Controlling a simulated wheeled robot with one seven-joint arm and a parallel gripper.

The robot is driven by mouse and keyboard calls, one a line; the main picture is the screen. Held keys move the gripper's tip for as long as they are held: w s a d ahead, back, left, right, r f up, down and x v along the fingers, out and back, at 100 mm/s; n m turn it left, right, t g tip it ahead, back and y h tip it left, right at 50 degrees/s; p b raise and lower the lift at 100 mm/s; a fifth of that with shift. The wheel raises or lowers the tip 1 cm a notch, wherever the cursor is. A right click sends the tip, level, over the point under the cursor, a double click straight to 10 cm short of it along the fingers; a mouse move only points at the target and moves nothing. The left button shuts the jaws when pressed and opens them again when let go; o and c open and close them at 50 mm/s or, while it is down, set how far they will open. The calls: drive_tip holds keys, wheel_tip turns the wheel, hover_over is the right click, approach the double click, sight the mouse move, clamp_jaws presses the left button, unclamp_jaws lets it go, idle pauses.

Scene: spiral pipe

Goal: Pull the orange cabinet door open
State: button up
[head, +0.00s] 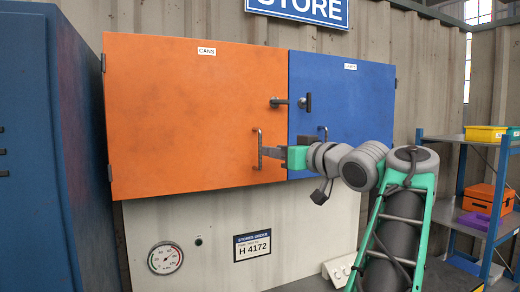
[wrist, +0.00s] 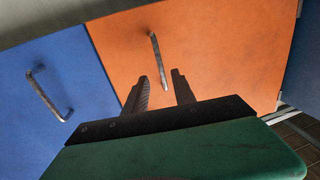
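The orange cabinet door (head: 190,120) is the left of two doors, labelled "CANS", and looks flush with the blue door beside it. Its upright bar handle (head: 258,148) is near its right edge. My gripper (head: 268,152) is at the handle from the right, fingers pointing towards it. In the wrist view, my gripper (wrist: 160,82) shows two dark fingers spread apart, with the lower end of the handle (wrist: 155,55) appearing between the tips. I cannot tell whether the fingers touch the handle.
The blue door (head: 350,95) is on the right; its handle (wrist: 45,95) shows in the wrist view. A dark latch (head: 280,102) sits near the doors' seam. A tall blue cabinet (head: 45,150) stands close on the left. A shelf (head: 460,215) with boxes is at right.

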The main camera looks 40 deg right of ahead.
sight(260, 165)
drive_tip(key=w, duration=0.2)
drive_tip(key=w+p, duration=0.1)
drive_tip(key=w, duration=0.2)
drive_tip(key=w+p, duration=0.1)
drive_tip(key=w, duration=0.1)
drive_tip(key=shift+w+d+r, duration=0.15)
drive_tip(key=shift+d+r, duration=0.15)
drive_tip(key=shift+c, duration=0.3)
clamp_jaws()
idle(0.7)
